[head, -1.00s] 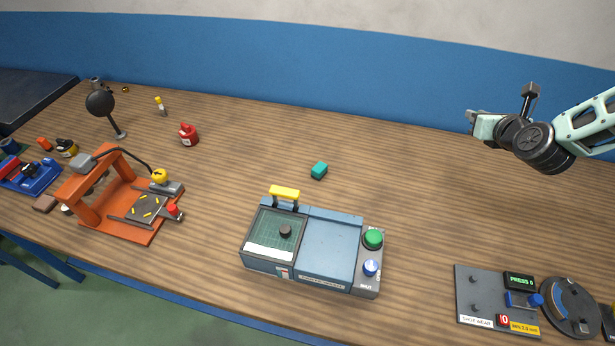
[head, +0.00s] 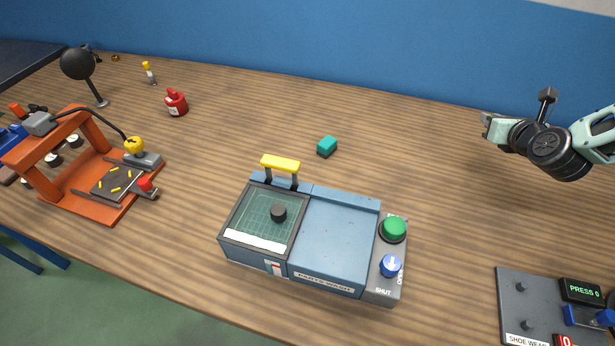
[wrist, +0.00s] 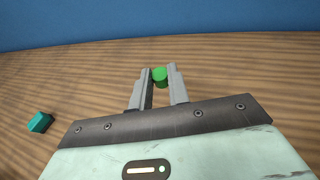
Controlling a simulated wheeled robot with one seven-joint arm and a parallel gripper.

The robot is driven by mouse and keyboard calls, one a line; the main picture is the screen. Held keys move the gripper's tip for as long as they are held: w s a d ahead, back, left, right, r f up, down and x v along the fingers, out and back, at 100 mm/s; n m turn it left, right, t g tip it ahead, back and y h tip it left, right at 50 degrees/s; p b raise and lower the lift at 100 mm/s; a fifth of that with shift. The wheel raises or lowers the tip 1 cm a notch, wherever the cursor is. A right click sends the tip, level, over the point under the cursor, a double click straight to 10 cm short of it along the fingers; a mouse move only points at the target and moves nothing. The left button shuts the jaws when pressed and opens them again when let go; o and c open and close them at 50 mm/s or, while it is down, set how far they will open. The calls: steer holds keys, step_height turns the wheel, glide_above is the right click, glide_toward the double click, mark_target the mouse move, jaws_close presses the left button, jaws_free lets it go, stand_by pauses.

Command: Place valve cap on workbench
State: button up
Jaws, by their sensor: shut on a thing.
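My gripper (head: 487,122) is at the right of the head view, raised over the back right of the workbench (head: 440,210). In the wrist view, its two grey fingers are shut on a small green cylinder, which looks like the valve cap (wrist: 160,76). The cap sits between the fingertips, with wooden benchtop behind it. I cannot make the cap out in the head view. How high it is above the bench is hard to tell.
A blue parts washer (head: 335,240) with a yellow handle stands front centre. A teal block (head: 327,147) lies behind it. An orange frame (head: 85,170) and a red bottle (head: 175,103) are at left. A shoe-wear gauge (head: 535,305) is front right. Bench between washer and gripper is clear.

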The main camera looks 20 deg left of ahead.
mark_target(467, 165)
step_height(467, 165, down, 3)
steer(key=shift+f+b, duration=0.1)
steer(key=shift+b, duration=0.75)
step_height(467, 165, down, 10)
steer(key=shift+r+p, duration=0.1)
steer(key=shift+p, duration=0.75)
steer(key=shift+f, duration=0.2)
steer(key=o, duration=0.8)
